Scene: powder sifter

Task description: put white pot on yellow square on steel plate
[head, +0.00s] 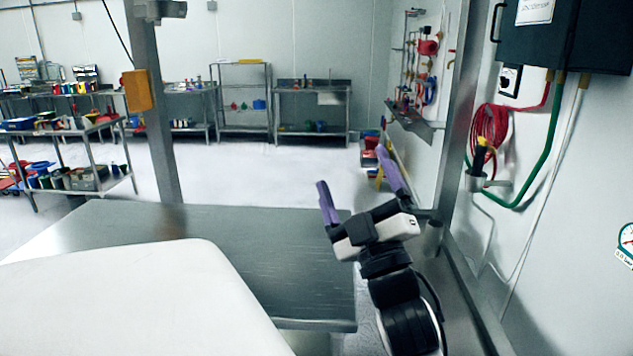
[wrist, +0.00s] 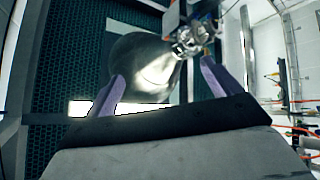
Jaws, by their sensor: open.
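My gripper (head: 352,168) is open with two purple fingers, raised over the right end of a steel table (head: 270,235). Nothing is seen between the fingers. In the wrist view the gripper (wrist: 162,72) is also empty, with the fingers spread apart. I cannot make out a white pot or a yellow square in either view. I cannot tell whether the steel table top is the steel plate; its visible part is bare.
A large white rounded surface (head: 130,300) covers the lower left. A steel post (head: 155,130) rises behind the table. The right wall carries a dark box (head: 560,35), red hose (head: 490,135) and green hose (head: 540,165). Shelves with several goods (head: 65,180) stand at the back left.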

